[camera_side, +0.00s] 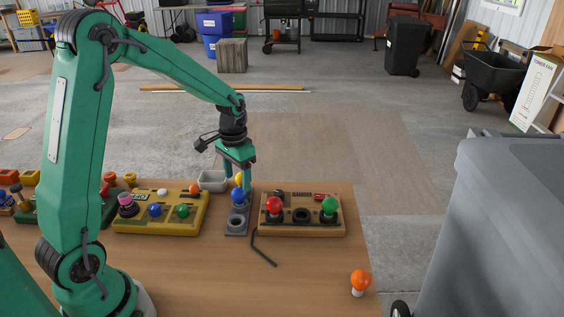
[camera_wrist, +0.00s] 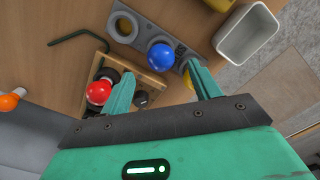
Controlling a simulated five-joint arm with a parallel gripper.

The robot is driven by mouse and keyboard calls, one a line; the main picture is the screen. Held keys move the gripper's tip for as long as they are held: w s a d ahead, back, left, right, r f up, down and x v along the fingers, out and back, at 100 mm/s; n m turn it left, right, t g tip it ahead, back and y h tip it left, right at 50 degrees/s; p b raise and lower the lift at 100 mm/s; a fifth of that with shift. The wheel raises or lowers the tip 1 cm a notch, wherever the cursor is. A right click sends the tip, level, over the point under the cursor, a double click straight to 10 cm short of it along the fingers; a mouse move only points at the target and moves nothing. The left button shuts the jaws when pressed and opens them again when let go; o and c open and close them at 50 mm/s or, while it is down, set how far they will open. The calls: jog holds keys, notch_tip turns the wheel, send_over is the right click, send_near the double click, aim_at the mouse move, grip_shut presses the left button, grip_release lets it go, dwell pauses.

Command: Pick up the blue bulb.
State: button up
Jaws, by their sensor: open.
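The blue bulb (camera_side: 238,196) sits upright in a socket of a narrow grey holder (camera_side: 236,224) on the table. The wrist view shows the blue bulb (camera_wrist: 160,56) between and just beyond my fingertips. My gripper (camera_side: 238,184) points down, open, right above the bulb, with nothing held. In the wrist view, my gripper (camera_wrist: 161,68) has one finger on each side of the bulb; contact cannot be told. A yellow bulb (camera_side: 239,178) stands just behind, partly hidden by a finger.
A wooden box (camera_side: 318,228) with a red bulb (camera_side: 275,204) and a green bulb (camera_side: 329,204) stands close right. A yellow board (camera_side: 128,224) carrying another blue round piece (camera_side: 155,210) is left. A hex key (camera_side: 262,250), an orange bulb (camera_side: 361,279) and a grey tray (camera_side: 211,182) lie around.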

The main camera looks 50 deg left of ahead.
aim_at(238, 188)
jog(key=shift+f, duration=3.2)
jog(key=c, duration=1)
jog(key=shift+r, duration=0.2)
jog(key=shift+a+r, duration=0.1)
jog(key=shift+r, duration=0.4)
jog(key=r, duration=0.3)
jog(key=shift+d+r, duration=0.15)
jog(key=shift+d, duration=0.2)
jog(key=s+d+r, duration=0.3)
jog(key=d+r, duration=0.3)
jog(key=d, duration=0.4)
jog(key=shift+s+d+r, duration=0.2)
jog(key=shift+d, duration=0.05)
